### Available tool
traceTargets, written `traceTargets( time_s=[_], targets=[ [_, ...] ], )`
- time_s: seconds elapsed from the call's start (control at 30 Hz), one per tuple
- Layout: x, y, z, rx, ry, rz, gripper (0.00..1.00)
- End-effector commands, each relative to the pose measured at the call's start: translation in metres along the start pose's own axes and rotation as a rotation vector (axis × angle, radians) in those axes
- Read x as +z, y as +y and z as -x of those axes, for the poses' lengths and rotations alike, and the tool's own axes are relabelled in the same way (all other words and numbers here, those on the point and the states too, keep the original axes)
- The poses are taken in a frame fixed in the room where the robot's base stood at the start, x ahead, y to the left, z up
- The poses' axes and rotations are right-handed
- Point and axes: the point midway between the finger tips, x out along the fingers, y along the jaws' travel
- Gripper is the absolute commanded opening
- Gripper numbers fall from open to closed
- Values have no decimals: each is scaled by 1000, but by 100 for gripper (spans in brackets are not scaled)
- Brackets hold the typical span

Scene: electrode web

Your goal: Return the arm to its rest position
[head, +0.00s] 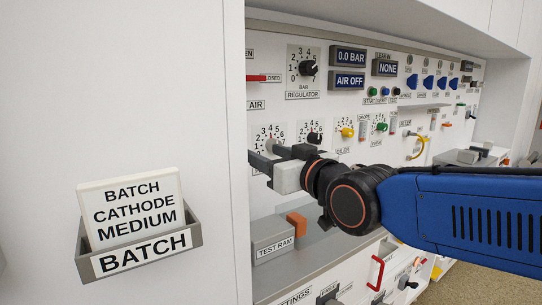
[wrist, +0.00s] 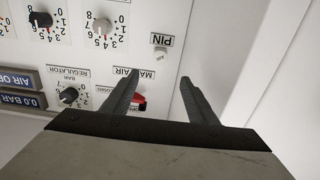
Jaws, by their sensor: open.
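My gripper (head: 262,157) is at the left part of the control panel (head: 340,100) in the head view, close to a dial near the panel's left edge. A red handle (wrist: 138,100) shows partly behind the left finger there, beside the label ending in "AIR". Whether a finger touches it or the panel cannot be told. My blue arm reaches in from the right of the head view.
A white wall with a "BATCH" card holder (head: 150,250) stands left of the panel. A grey "TEST RAM" block (head: 272,238) sits on the ledge below my gripper.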

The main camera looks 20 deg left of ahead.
Motion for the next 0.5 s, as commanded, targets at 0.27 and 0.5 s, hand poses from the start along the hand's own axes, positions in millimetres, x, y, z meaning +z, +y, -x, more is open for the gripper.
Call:
traceTargets(
  time_s=[0.27, 0.5],
  targets=[
    [35, 59, 36, 102, -128, -6, 53],
    [102, 139, 116, 270, -357, -49, 53]
  ],
)
